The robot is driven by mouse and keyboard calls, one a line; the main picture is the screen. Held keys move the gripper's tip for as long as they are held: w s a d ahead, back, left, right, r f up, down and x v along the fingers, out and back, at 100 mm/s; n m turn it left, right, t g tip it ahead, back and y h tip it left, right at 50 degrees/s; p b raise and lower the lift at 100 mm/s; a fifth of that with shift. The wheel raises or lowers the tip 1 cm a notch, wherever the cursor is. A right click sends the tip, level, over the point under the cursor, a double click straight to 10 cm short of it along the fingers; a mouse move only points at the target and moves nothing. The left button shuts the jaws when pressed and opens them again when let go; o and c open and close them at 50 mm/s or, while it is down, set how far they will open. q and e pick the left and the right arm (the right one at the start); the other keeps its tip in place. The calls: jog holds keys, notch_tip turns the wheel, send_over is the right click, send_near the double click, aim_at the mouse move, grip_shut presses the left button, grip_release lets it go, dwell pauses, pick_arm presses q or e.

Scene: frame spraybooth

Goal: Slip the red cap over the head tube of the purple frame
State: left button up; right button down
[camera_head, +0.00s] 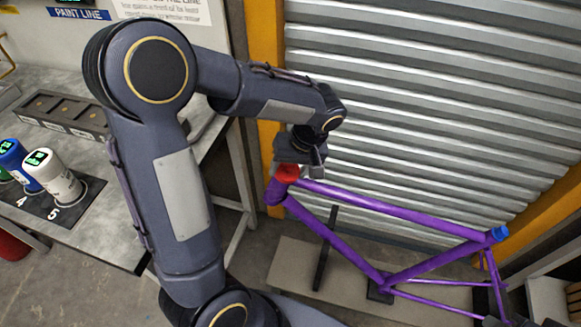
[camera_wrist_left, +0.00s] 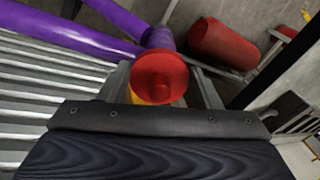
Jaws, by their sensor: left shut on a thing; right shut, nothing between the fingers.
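The purple frame (camera_head: 395,212) stands on a low bench, its head tube (camera_head: 274,192) at the left end. My left gripper (camera_head: 298,167) is above the head tube, shut on the red cap (camera_head: 287,173). In the left wrist view the cap (camera_wrist_left: 160,78) is a round red cup between the two fingers, with the purple head tube (camera_wrist_left: 160,39) just beyond it. The cap appears at the top end of the head tube; whether it is around the tube or only at its rim, I cannot tell. My right gripper is not in view.
A blue cap (camera_head: 498,233) sits on the frame's seat tube end. A grey table (camera_head: 105,222) at left holds a white can (camera_head: 52,177) and a blue can (camera_head: 14,160). A ribbed metal shutter (camera_head: 430,100) stands behind the frame. A red cylinder (camera_wrist_left: 225,43) is on the floor.

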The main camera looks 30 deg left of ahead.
pick_arm(q)
jog(key=shift+s+f, duration=0.1)
jog(key=shift+f, duration=0.05)
jog(key=o, duration=1)
jog(key=shift+s+a, duration=0.1)
jog(key=shift+f, duration=0.1)
jog(key=v, duration=0.8)
jog(key=shift+r, duration=0.25)
jog(key=shift+a, duration=0.1)
